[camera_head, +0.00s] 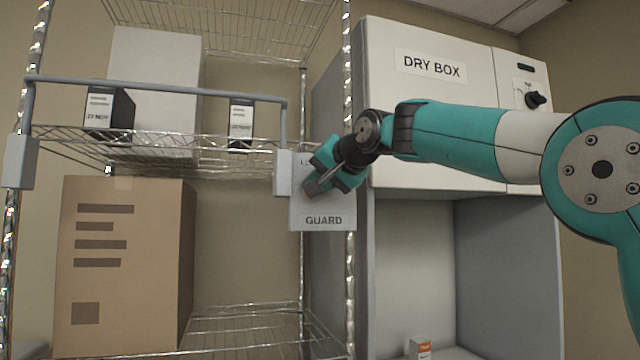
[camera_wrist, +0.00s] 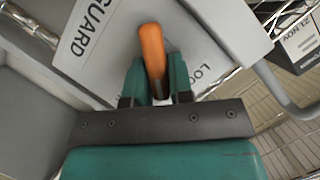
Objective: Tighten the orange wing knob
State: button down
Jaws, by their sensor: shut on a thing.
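The orange wing knob (camera_wrist: 153,50) sits on a light grey plate (camera_wrist: 118,45) marked "GUARD". In the wrist view my gripper (camera_wrist: 160,80) has its two teal fingers closed on the knob, one on each side of its near end. The far end of the knob sticks out beyond the fingertips. In the head view my gripper (camera_head: 325,180) is in front of the guard plate (camera_head: 322,222) and covers most of the knob and part of the plate's upper lettering.
A grey guard bar (camera_head: 160,87) runs across the wire shelf, which holds a white box (camera_head: 155,70) and dark labelled boxes (camera_head: 105,112). A cardboard box (camera_head: 120,270) stands below. The dry box cabinet (camera_head: 430,95) is on the right, with an open bay underneath.

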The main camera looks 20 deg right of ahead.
jog(key=m, duration=0.1)
jog(key=m+y, duration=0.1)
jog(key=f+m+t+y+b, duration=0.1)
jog(key=m, duration=0.1)
jog(key=shift+d, duration=0.3)
jog(key=shift+f+m+t+y+b, duration=0.1)
jog(key=shift+m+t+y+b, duration=0.25)
jog(key=shift+m, duration=0.65)
jog(key=shift+f+m+t+y+b, duration=0.15)
jog(key=shift+m+t+b, duration=0.25)
jog(key=shift+m, duration=0.6)
jog(key=shift+r, duration=0.1)
jog(key=c, duration=1.1)
grip_release()
jog(key=b+v, duration=0.4)
jog(key=v, duration=1.3)
jog(key=shift+s+d+b, duration=0.15)
jog(key=shift+s+b, duration=0.05)
jog(key=shift+b, duration=0.15)
